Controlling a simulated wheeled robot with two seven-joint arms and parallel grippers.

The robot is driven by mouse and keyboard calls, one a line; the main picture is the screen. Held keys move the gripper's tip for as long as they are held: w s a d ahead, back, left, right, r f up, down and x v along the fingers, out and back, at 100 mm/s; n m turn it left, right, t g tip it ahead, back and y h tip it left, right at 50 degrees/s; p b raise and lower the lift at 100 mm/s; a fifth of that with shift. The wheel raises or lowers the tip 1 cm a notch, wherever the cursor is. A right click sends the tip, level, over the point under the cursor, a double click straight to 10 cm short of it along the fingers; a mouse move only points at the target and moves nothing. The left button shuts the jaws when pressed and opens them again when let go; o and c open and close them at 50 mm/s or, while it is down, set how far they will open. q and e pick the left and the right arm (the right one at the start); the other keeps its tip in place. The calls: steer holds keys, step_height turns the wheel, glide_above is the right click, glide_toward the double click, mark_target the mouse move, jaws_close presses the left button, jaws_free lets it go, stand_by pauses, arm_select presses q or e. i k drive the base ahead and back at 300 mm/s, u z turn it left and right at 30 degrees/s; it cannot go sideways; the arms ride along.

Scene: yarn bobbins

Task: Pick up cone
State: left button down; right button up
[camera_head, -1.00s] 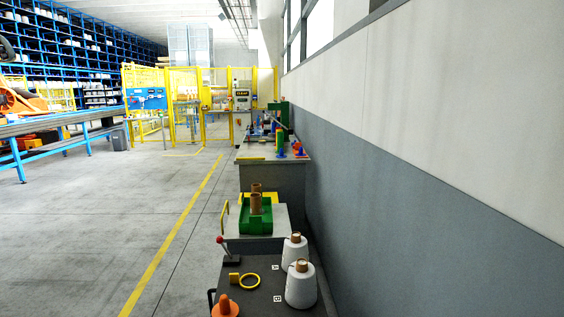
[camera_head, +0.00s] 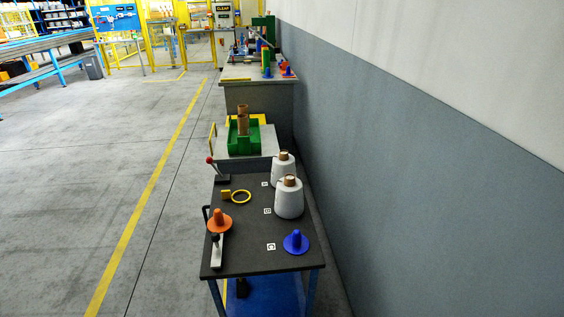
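Two white yarn cones with brown core tops stand upright on the dark cart top along its right side. The nearer cone (camera_head: 289,200) partly hides the farther cone (camera_head: 283,172). A blue cone-shaped holder (camera_head: 295,241) sits bare at the near right of the cart. An orange cone-shaped holder (camera_head: 218,220) sits at the left edge. Neither of my grippers is in view.
A green box (camera_head: 243,136) with brown tubes stands beyond. A grey wall (camera_head: 420,200) runs along the right; the floor (camera_head: 70,210) at left is clear.

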mark_target(283, 163)
steer(key=u, duration=3.1)
steer(key=i, duration=1.1)
steer(key=z, duration=2)
steer(key=i, duration=3.35)
